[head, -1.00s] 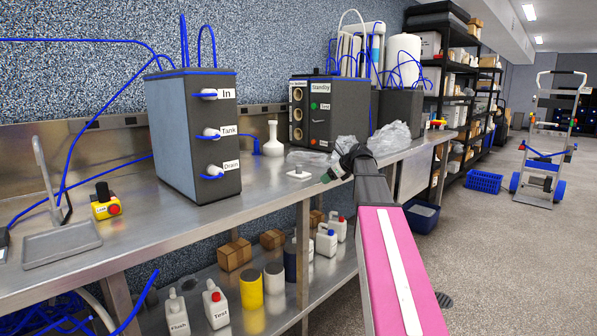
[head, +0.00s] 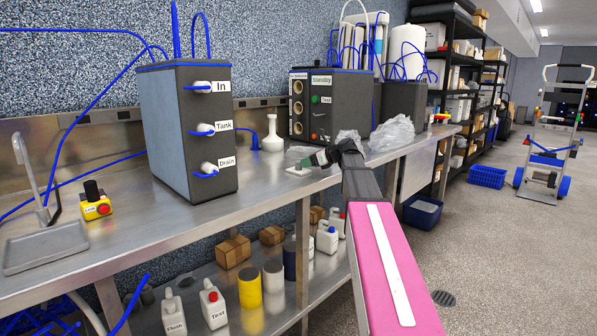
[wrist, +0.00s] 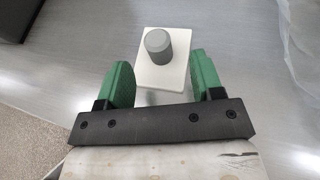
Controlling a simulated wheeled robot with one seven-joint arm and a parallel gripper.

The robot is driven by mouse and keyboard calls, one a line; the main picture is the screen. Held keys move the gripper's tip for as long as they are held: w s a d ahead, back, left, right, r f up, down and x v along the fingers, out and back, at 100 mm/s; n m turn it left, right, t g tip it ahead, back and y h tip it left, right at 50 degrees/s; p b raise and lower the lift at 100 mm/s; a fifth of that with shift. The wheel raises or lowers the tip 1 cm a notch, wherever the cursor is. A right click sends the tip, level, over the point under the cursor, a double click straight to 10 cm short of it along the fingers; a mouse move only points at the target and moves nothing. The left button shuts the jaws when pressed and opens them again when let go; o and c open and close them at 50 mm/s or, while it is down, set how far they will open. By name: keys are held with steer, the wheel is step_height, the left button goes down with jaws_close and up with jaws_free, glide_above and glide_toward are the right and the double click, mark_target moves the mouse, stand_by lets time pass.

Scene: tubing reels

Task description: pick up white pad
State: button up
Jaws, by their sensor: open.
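The white pad (wrist: 172,74) lies on the steel bench and has a grey cylindrical knob (wrist: 158,43) standing on it. In the wrist view my gripper (wrist: 158,77) is open, with one green finger to the left of the pad's near part and one to the right. The knob is beyond the fingertips' near ends, roughly between their lines. In the head view the pad (head: 298,171) shows only as a small white patch beside my gripper (head: 312,160), partly hidden by it. I cannot tell whether the fingers touch the pad.
A dark box labelled Standby (head: 340,105) stands behind my gripper. Crumpled clear plastic (head: 392,135) lies to the right. A white flask (head: 273,135) and a box with In, Tank and Drain labels (head: 190,140) stand to the left.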

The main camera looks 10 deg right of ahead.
mark_target(299, 163)
steer(key=x, duration=0.5)
steer(key=shift+a+r, duration=0.1)
steer(key=shift+r, duration=0.1)
steer(key=c, duration=1)
